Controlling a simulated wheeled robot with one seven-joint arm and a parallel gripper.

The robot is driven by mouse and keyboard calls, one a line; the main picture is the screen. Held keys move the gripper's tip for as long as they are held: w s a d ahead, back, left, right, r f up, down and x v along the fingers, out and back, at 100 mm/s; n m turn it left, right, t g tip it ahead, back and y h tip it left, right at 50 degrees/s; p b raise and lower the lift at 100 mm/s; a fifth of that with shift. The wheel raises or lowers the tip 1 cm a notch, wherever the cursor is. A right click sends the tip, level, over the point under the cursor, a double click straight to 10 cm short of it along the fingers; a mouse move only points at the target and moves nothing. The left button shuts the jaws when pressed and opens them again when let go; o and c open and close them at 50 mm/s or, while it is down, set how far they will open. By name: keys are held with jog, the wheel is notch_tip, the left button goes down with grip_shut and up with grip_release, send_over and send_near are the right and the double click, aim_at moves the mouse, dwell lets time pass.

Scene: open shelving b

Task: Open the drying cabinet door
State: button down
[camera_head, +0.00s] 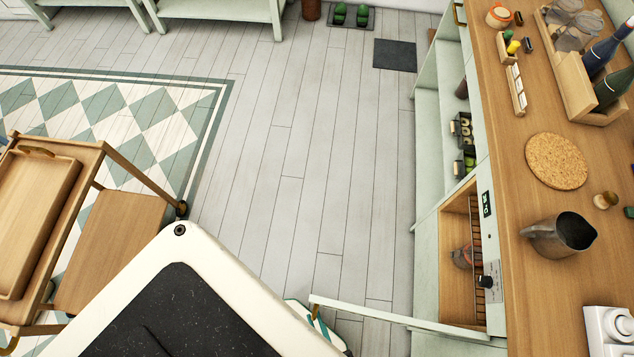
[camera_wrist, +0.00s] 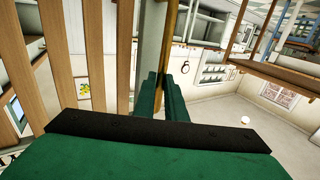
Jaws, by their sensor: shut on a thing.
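The drying cabinet (camera_head: 455,235) is built in under the right-hand counter. Its pale green door (camera_head: 400,319) stands wide open, swung out from the cabinet front across the floor, and its top edge shows. The wooden inside and a slatted rack (camera_head: 477,240) are exposed. A brass-coloured handle (camera_head: 315,312) shows near the door's outer end. In the wrist view, my gripper's green fingers (camera_wrist: 162,88) are closed together on the upright handle (camera_wrist: 170,45) beside the pale door panel (camera_wrist: 152,40). In the head view, my gripper is mostly hidden behind my own body.
The wooden counter (camera_head: 540,215) holds a metal jug (camera_head: 560,235), a cork mat (camera_head: 556,161) and a bottle rack (camera_head: 575,90). A wooden trolley (camera_head: 120,245) stands at the left. The plank floor (camera_head: 300,150) between them is clear. A dark mat (camera_head: 395,54) lies farther back.

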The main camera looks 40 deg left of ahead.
jog(key=c, duration=1.8)
grip_release()
jog(key=v, duration=1)
jog(key=shift+s+d, duration=0.25)
jog(key=shift+d, duration=0.05)
